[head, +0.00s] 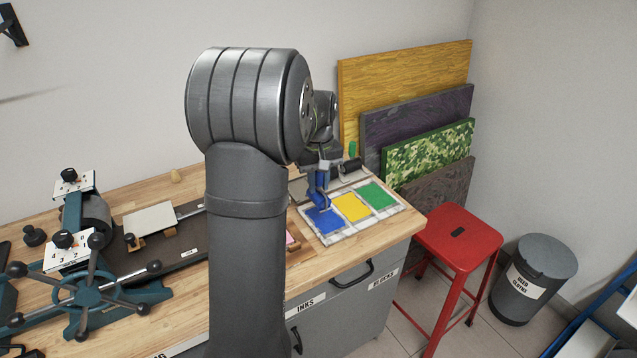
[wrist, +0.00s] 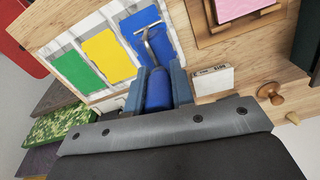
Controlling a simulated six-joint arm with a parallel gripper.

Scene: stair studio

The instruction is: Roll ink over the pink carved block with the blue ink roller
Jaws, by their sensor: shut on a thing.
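My gripper (wrist: 160,88) is shut on the blue handle of the ink roller (wrist: 158,92) in the wrist view. The roller's metal frame reaches onto the blue ink patch (wrist: 165,38); whether it touches the ink is hard to tell. In the head view the blue roller (head: 318,197) hangs below my gripper (head: 322,168), over the blue patch (head: 327,222). The pink carved block (wrist: 238,8) lies in a wooden frame (wrist: 242,27), partly cut off by the picture edge. In the head view only a sliver of the pink block (head: 291,238) shows beside my arm.
Yellow (head: 351,207) and green (head: 378,195) ink patches lie beside the blue one on a pale slab. A press (head: 85,270) stands at the left of the bench. A wooden knob (wrist: 270,93) and a label card (wrist: 213,80) are near the block. A red stool (head: 458,235) stands off the bench's right end.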

